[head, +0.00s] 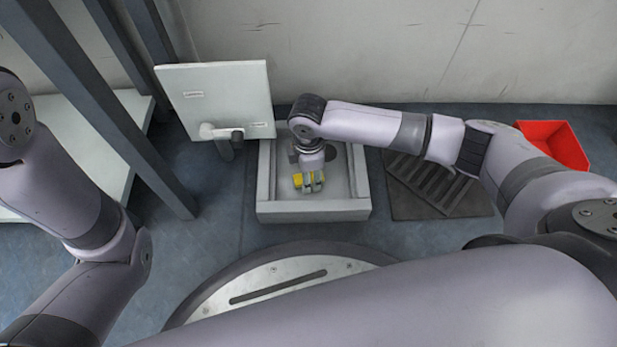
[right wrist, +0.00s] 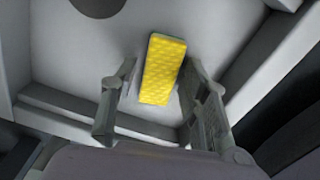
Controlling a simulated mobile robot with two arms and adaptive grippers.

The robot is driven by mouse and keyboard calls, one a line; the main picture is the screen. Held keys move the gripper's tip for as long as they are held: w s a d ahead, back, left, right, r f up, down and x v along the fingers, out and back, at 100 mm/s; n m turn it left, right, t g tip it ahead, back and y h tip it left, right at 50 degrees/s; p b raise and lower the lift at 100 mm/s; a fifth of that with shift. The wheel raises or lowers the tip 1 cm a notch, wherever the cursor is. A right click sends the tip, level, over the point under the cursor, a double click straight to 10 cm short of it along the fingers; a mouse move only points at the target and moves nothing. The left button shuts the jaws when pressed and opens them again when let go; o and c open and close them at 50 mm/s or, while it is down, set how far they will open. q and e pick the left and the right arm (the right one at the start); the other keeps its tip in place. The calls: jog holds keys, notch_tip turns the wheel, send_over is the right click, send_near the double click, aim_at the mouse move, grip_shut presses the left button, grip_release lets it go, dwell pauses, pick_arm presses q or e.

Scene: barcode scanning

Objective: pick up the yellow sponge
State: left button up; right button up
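The yellow sponge (right wrist: 162,70) is a small rectangular block with a dimpled yellow face and a darker edge. It is in the grey sink-like basin (head: 312,207), and a bit of the sponge (head: 298,181) shows beside my right gripper (head: 312,184) in the head view. In the right wrist view my right gripper (right wrist: 158,112) is open, with one finger on each side of the sponge's lower part. I cannot tell whether either finger touches it. My left arm shows at the left of the head view, but its gripper is out of sight.
A white panel (head: 228,92) with a tap-like fitting stands behind the basin at left. A dark ribbed mat (head: 438,188) lies right of the basin, with a red bin (head: 556,143) farther right. The basin walls rise around my right gripper. A shelf frame (head: 150,160) stands left.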

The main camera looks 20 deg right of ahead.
jog(key=c, duration=0.6)
jog(key=shift+o, duration=0.2)
jog(key=shift+r, duration=0.1)
